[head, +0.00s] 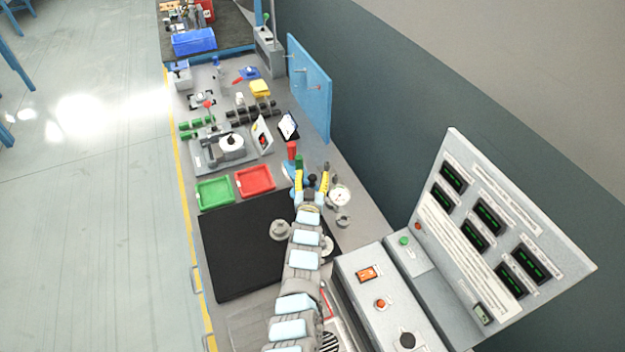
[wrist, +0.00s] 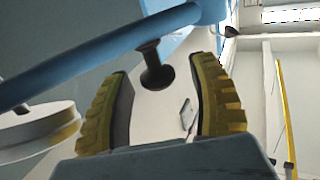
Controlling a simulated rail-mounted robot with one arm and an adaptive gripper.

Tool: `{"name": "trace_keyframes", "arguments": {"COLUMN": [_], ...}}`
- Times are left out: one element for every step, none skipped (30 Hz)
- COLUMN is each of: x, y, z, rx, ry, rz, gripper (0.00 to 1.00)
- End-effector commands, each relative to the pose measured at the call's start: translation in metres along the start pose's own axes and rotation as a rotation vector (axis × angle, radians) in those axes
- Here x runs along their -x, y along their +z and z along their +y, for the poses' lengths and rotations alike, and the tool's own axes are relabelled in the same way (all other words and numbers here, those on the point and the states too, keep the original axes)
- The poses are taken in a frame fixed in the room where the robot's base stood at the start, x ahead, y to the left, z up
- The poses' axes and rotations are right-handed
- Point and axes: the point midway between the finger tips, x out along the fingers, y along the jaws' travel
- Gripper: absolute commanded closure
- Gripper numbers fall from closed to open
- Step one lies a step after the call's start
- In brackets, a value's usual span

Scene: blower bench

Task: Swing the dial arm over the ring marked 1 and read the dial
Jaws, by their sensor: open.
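My gripper (head: 311,183) is open, its yellow fingers pointing away from the head camera over the back of the bench. In the wrist view, a dark knob or peg (wrist: 155,66) hangs from a blue bar (wrist: 100,58) between my open fingers (wrist: 162,80), with a gap on each side. The bar appears to be the dial arm. A round white dial (head: 340,196) stands just right of my gripper; a pale disc (wrist: 38,130) lies left in the wrist view. Grey round parts (head: 280,229) sit near my arm; no mark 1 is legible.
A red handle (head: 291,150) and a green one (head: 299,162) stand just beyond my gripper. A green tray (head: 214,192) and a red tray (head: 254,181) lie to the left. A black mat (head: 240,255) has free room. A sloped display panel (head: 490,235) stands at right.

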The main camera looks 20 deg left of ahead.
Motion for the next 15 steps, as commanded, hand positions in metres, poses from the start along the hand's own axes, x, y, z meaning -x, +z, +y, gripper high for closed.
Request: {"name": "trace_keyframes", "arguments": {"x": [-0.0014, -0.0019, -0.0024, -0.0027, -0.0028, -0.0029, -0.003, -0.0029, -0.0029, -0.0029, -0.0029, -0.0029, -0.0029, -0.0029, -0.0029], "y": [0.0011, 0.001, 0.0008, 0.0005, 0.0004, 0.0002, 0.0, 0.0001, -0.0001, -0.0001, 0.0, -0.0001, -0.0001, -0.0001, -0.0002], "z": [0.0003, 0.0002, 0.0001, 0.0001, 0.0001, 0.0002, 0.0001, 0.0002, 0.0001, 0.0002, 0.0001, 0.0001, 0.0001, 0.0001, 0.0001], "rx": [0.001, 0.001, 0.001, 0.001, 0.001, 0.001, 0.001, 0.001, 0.001, 0.001, 0.001, 0.001, 0.001, 0.001, 0.001], "ry": [0.0, 0.0, 0.0, 0.0, 0.0, 0.0, 0.0, 0.0, 0.0, 0.0, 0.0, 0.0, 0.0, 0.0, 0.0], "rz": [0.0, 0.0, -0.001, -0.001, -0.001, -0.001, -0.001, -0.001, -0.001, -0.001, -0.001, -0.001, -0.001, -0.001, -0.001], "gripper": [0.4, 0.4, 0.4, 0.4, 0.4, 0.4, 0.4, 0.4, 0.4, 0.4, 0.4, 0.4, 0.49, 0.57, 0.69]}}
